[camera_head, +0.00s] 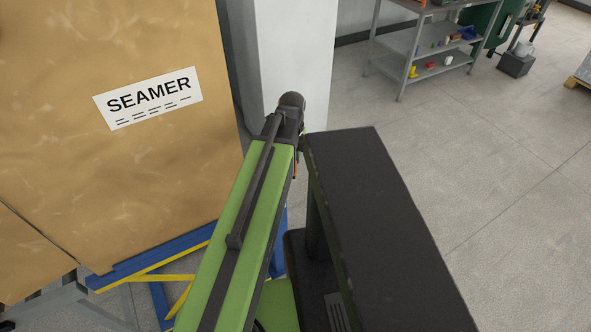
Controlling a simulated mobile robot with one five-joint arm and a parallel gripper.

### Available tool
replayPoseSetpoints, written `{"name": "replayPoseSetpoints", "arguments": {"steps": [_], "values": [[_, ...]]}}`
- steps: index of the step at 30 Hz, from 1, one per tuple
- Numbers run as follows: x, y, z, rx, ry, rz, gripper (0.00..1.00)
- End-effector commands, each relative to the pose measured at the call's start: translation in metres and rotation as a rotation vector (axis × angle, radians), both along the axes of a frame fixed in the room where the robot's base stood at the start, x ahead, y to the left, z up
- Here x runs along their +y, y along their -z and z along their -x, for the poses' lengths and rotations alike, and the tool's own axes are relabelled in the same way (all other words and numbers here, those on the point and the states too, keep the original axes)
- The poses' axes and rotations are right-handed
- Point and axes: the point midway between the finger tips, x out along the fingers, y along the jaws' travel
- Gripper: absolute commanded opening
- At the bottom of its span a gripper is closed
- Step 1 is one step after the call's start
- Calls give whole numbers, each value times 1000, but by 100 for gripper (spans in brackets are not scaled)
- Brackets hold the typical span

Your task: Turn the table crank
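No crank can be made out in this view. A blue and yellow frame (165,262) stands at the lower left under a large tan box, and it may be part of a table. My green and black arm crosses the middle and hides part of this frame. My gripper is not visible, so I cannot see what it is near or whether it holds anything.
The large tan box (60,60) fills the left, with a white SEAMER label (148,97). A white pillar (297,50) stands beyond my arm. A grey shelf unit (428,58) with small coloured items is at the back right. Open grey floor (500,160) lies on the right.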

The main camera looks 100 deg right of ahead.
Motion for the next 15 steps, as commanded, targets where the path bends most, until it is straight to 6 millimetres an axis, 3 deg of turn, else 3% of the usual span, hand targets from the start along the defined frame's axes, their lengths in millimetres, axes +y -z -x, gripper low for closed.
{"name": "replayPoseSetpoints", "arguments": {"steps": [8, 15], "values": [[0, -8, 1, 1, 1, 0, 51], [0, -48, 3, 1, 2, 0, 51]]}}
